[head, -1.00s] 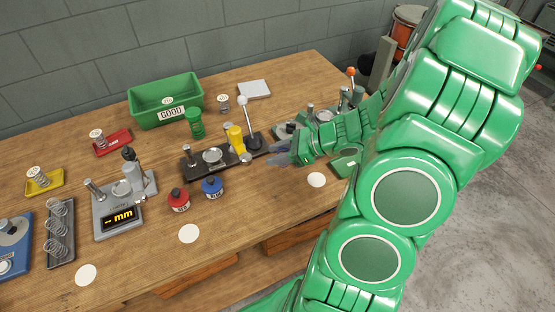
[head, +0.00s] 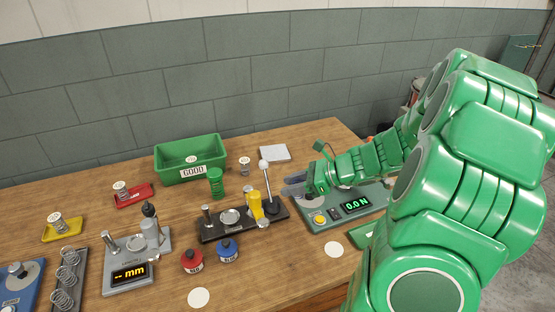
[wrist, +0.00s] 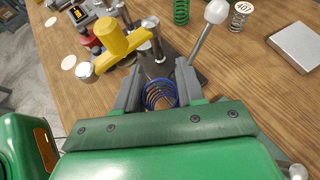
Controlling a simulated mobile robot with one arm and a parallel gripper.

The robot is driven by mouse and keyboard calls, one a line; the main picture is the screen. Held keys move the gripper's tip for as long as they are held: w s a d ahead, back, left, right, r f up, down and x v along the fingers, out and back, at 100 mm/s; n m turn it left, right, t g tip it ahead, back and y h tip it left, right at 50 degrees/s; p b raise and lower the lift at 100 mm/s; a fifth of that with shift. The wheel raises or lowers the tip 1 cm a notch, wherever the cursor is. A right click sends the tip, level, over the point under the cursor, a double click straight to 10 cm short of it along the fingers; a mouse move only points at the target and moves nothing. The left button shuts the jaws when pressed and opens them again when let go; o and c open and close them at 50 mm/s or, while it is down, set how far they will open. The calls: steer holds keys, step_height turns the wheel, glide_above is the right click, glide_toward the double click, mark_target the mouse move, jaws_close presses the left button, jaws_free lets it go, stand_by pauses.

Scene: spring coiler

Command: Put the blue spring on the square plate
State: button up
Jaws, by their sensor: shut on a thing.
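My gripper (head: 293,184) is shut on the blue spring (wrist: 160,94). In the wrist view the blue coil sits between the two grey fingers, and it looks clear of the table. The spring is too small or hidden to make out in the head view. The square plate (head: 275,153) is a flat pale grey square at the back of the table, just behind my gripper in the head view. It shows at the upper right of the wrist view (wrist: 298,46), with its visible top bare.
A black press with a white-knobbed lever (head: 264,165) and yellow handle (head: 255,203) stands left of my gripper. A tagged spring (head: 244,165) and green spring (head: 215,182) stand left of the plate. A tester reading 0.0 N (head: 356,206) lies below my arm.

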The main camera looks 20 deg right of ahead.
steer(key=w+d+r, duration=0.2)
steer(key=w, duration=0.8)
steer(key=w+d+r, duration=0.1)
steer(key=w+r, duration=0.1)
steer(key=w, duration=0.8)
glide_above(271, 152)
steer(key=f, duration=0.8)
steer(key=shift+s+f, duration=0.4)
steer(key=shift+w+f, duration=0.5)
steer(key=shift+f, duration=0.2)
steer(key=shift+d+f, duration=0.1)
steer(key=shift+f, duration=1.4)
steer(key=shift+f, duration=0.2)
steer(key=o, duration=1)
steer(key=shift+r, duration=0.1)
